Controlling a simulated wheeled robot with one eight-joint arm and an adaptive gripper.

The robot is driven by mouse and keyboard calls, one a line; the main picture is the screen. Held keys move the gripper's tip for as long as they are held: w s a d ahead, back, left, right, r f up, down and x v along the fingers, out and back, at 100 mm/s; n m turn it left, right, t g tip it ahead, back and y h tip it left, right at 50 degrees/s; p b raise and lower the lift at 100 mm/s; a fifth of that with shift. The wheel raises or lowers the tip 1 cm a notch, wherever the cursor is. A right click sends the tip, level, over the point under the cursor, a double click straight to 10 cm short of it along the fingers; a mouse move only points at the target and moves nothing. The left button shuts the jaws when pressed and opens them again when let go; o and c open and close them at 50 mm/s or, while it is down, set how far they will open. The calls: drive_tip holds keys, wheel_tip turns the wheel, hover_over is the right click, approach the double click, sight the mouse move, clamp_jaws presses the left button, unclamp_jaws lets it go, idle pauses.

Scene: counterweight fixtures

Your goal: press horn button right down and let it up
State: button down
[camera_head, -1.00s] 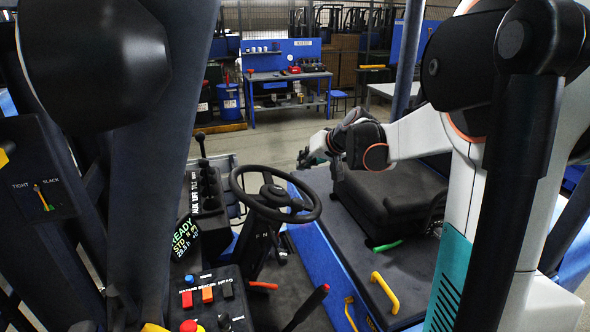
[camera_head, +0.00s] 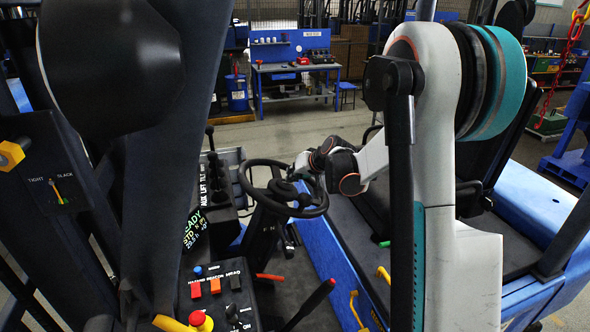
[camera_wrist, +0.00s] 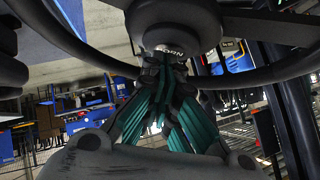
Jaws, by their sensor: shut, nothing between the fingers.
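The steering wheel (camera_head: 251,198) stands at the middle of the cab in the head view, with a dark hub at its centre. In the wrist view the hub (camera_wrist: 170,17) fills the top middle, and the horn button (camera_wrist: 172,48) is on its face with partly covered lettering ending in "ORN". My gripper (camera_wrist: 165,62) is shut and empty, its teal fingers pointing at the button and overlapping its lower edge. I cannot tell whether the tips touch it or whether it is pressed. In the head view my gripper (camera_head: 298,176) is at the wheel's right side, its tips hard to make out.
The wheel rim (camera_wrist: 268,76) curves close around my fingers. A lever console (camera_head: 216,185) and a switch panel (camera_head: 215,290) with a red-and-yellow knob lie left of and below the wheel. A workbench (camera_head: 296,70) stands far behind.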

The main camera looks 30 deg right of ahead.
drive_tip(key=shift+f, duration=0.1)
drive_tip(key=shift+a+f+b, duration=0.25)
drive_tip(key=shift+f+b, duration=0.3)
drive_tip(key=shift+b, duration=0.25)
drive_tip(key=shift+s+f+b, duration=0.15)
drive_tip(key=shift+f+b, duration=0.2)
drive_tip(key=shift+b, duration=0.05)
drive_tip(key=shift+a+r, duration=0.1)
drive_tip(key=shift+a, duration=0.15)
drive_tip(key=shift+r, duration=0.1)
idle(0.4)
